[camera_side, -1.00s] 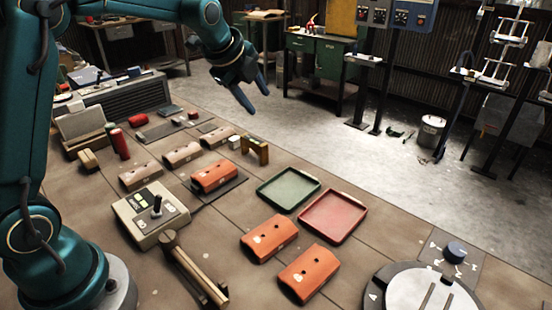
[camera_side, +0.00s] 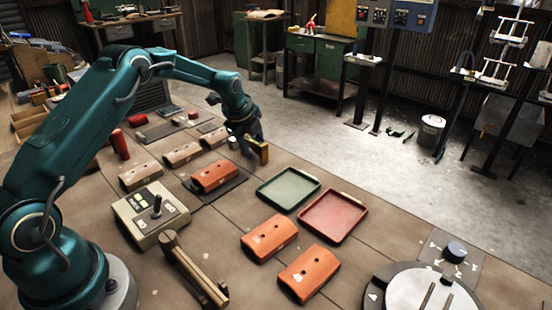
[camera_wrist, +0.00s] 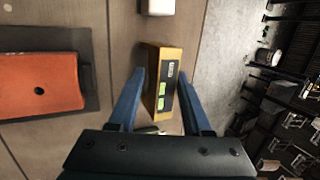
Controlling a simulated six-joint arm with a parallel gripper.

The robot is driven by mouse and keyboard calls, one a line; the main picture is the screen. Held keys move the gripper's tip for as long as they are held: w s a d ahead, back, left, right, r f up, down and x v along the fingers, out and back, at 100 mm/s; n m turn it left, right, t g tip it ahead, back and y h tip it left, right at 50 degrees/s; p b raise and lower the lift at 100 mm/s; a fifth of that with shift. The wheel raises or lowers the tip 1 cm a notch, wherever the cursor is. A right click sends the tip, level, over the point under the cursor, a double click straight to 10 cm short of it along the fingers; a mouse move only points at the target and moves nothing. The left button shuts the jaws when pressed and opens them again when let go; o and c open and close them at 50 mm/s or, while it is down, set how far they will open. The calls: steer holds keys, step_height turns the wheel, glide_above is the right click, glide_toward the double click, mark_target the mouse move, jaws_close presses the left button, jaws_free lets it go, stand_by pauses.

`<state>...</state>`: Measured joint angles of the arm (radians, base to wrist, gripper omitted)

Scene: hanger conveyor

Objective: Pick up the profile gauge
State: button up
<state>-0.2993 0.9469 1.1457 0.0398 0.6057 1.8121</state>
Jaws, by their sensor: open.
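The profile gauge (camera_side: 264,153) is a small yellow-gold block standing on the table, partly hidden by my gripper in the side view. In the wrist view the gauge (camera_wrist: 168,84) shows a dark face with a white label and green marks. My gripper (camera_side: 252,138) points down at the gauge. In the wrist view my gripper (camera_wrist: 160,80) is open, with one blue finger on each side of the gauge. The left finger is close to the gauge's edge; whether either finger touches it I cannot tell.
A small white block (camera_wrist: 158,6) stands just beyond the gauge. An orange cover (camera_side: 214,175) lies on a dark mat to the left. A green tray (camera_side: 288,188) and a red tray (camera_side: 332,216) lie nearer the front. The table edge is close on the right.

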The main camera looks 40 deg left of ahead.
steer(key=shift+w+f, duration=0.1)
steer(key=shift+f, duration=0.05)
jaws_close()
stand_by(0.4)
